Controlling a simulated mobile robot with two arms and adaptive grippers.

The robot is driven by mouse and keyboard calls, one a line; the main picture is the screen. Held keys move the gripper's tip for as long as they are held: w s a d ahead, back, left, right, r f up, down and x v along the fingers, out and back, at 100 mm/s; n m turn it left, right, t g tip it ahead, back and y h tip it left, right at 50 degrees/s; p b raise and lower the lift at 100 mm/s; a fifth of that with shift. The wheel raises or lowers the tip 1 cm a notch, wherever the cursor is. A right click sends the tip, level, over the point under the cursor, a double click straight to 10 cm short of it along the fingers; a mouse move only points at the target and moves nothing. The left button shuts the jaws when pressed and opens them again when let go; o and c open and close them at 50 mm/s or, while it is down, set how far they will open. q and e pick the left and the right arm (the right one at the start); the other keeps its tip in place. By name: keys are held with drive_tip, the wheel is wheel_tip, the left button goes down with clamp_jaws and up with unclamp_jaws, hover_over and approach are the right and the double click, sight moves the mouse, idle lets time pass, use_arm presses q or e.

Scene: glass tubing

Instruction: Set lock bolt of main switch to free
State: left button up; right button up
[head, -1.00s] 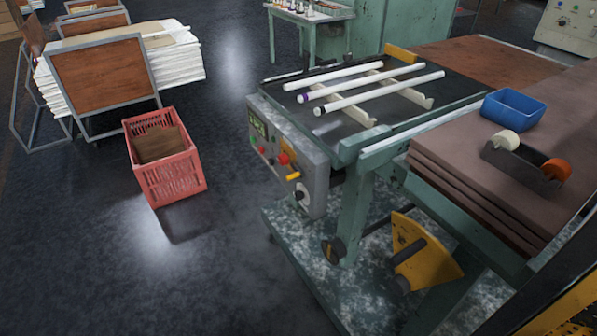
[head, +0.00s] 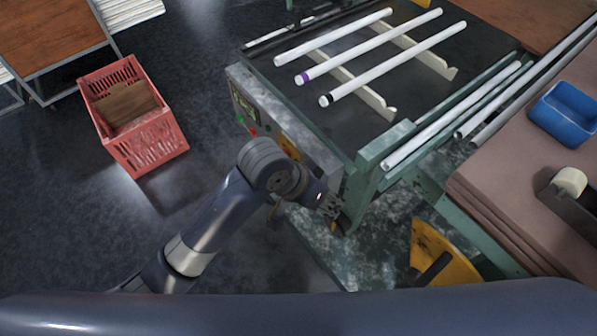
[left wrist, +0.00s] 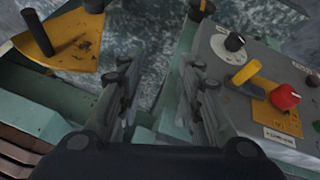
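The grey control box (head: 318,150) is on the near left side of the green bench; my left arm covers much of its front. In the left wrist view the panel (left wrist: 222,112) shows a red knob (left wrist: 285,97) on a yellow plate, a yellow handle (left wrist: 246,72) and a black knob (left wrist: 234,42). I cannot tell which part is the lock bolt. My left gripper (head: 330,205) is at the box's near end. In the left wrist view its fingers (left wrist: 158,72) are apart and empty, with the controls to their right. My right gripper is out of view.
White glass tubes (head: 370,55) lie on wooden rests on the bench top. A yellow pedal-like part (head: 440,255) is low under the bench. A red crate (head: 160,145) stands on the floor at left. A blue bin (head: 565,115) is on the right table.

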use_arm(q)
drive_tip(key=w+a+r+m+y, duration=0.3)
drive_tip(key=w+a+r+y, duration=0.1)
drive_tip(key=w+y, duration=0.35)
drive_tip(key=shift+h, duration=0.45)
drive_tip(key=x, duration=0.4)
drive_tip(key=p+x, duration=0.1)
drive_tip(key=x, duration=0.4)
drive_tip(key=shift+a+f, duration=0.25)
drive_tip(key=shift+f, duration=0.05)
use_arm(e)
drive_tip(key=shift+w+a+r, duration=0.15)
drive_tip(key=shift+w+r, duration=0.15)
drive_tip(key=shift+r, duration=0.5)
use_arm(q)
clamp_jaws()
